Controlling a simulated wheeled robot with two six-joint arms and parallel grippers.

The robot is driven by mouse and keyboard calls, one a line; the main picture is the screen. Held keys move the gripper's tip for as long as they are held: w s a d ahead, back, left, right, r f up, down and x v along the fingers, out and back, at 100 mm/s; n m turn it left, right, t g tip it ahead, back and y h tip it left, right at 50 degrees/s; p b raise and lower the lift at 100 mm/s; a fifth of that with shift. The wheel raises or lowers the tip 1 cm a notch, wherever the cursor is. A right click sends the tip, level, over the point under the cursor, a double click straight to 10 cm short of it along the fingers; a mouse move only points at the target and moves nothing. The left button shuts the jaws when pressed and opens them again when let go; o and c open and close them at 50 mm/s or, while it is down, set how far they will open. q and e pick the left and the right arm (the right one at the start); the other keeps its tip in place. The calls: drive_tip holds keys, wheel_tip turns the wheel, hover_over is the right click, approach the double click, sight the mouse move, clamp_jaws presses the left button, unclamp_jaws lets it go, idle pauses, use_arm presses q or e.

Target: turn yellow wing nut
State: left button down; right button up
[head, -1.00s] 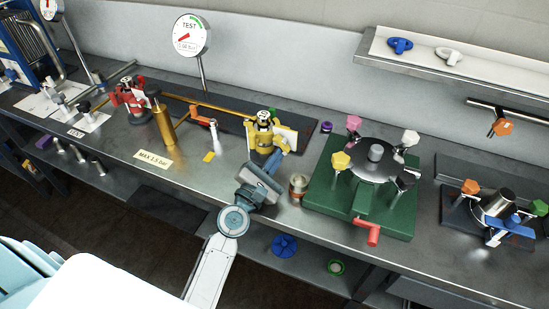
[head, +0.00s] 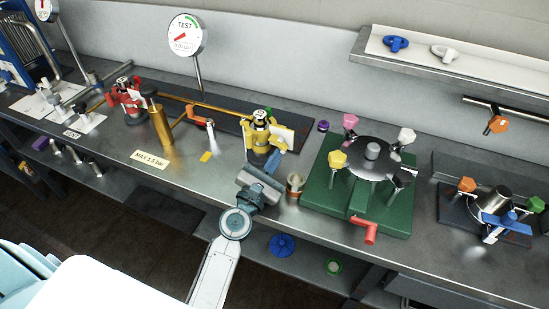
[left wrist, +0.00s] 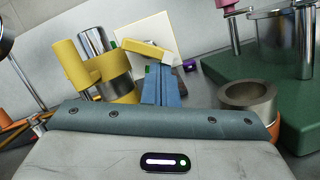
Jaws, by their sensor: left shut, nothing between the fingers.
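The yellow clamp (head: 259,137) stands on the bench at the picture's middle, around a small steel cylinder. In the left wrist view, its yellow band (left wrist: 118,90) circles the steel, with a thick yellow post at the left. A yellow winged piece, which I take for the wing nut (left wrist: 150,50), sticks out to the right. My left gripper (head: 274,158) is shut and empty, just in front of the clamp and to its right. Its blue fingers (left wrist: 160,82) reach up to the yellow piece and overlap it; I cannot tell whether they touch. My right gripper is out of view.
A short steel cup (head: 296,184) stands close to the gripper's right. Beyond it is a green plate (head: 318,196) with several coloured knobs and a red handle. A brass cylinder (head: 161,125) and red clamp (head: 125,100) stand left. A gauge (head: 187,36) rises behind.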

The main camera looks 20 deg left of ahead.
use_arm(q)
drive_tip(key=shift+n, duration=0.3)
drive_tip(key=shift+d, duration=0.1)
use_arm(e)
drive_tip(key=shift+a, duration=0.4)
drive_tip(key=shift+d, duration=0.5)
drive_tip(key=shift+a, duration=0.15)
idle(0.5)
